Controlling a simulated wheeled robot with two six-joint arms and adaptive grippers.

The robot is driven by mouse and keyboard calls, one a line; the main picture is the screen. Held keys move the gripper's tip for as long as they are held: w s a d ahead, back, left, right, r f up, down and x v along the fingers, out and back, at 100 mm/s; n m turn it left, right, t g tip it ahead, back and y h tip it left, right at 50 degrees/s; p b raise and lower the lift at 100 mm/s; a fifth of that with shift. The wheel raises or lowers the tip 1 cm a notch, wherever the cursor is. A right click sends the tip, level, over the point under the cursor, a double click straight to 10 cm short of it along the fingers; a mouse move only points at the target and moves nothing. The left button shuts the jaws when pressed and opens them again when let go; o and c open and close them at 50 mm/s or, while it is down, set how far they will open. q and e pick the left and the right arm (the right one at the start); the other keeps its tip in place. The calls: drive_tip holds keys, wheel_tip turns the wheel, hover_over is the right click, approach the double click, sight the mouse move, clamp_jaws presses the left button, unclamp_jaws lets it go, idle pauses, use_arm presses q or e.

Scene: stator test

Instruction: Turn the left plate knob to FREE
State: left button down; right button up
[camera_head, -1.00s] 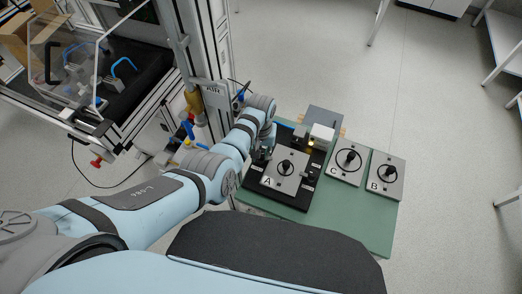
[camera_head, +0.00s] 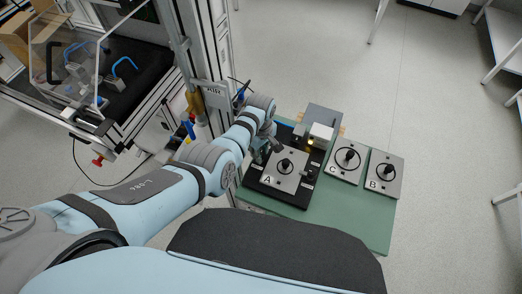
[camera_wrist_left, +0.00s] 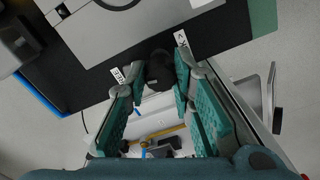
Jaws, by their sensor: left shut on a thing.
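The left plate knob (camera_wrist_left: 158,70) is a dark round knob at the edge of the black base plate (camera_wrist_left: 215,50), seen in the left wrist view. My left gripper (camera_wrist_left: 158,82) has its green fingers on both sides of the knob and is shut on it. A small white label (camera_wrist_left: 120,74) lies left of the knob and another label (camera_wrist_left: 181,39) lies to its right; I cannot read either surely. In the head view my left gripper (camera_head: 264,150) is at the left edge of the black base plate (camera_head: 303,203) and hides the knob. My right gripper is not in view.
Plate A (camera_head: 273,184) with its dark knob sits on the black base. Plates C (camera_head: 333,171) and B (camera_head: 374,186) lie to the right on the green mat (camera_head: 365,230). A white block (camera_head: 321,132) with a yellow light stands behind. A frame post (camera_head: 214,100) rises close to my left arm.

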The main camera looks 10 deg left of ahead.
use_arm(q)
drive_tip(key=shift+n, duration=0.9)
drive_tip(key=c, duration=1.4)
unclamp_jaws()
drive_tip(key=shift+o, duration=0.2)
drive_tip(key=shift+r, duration=0.1)
wheel_tip(320, 180, up, 12)
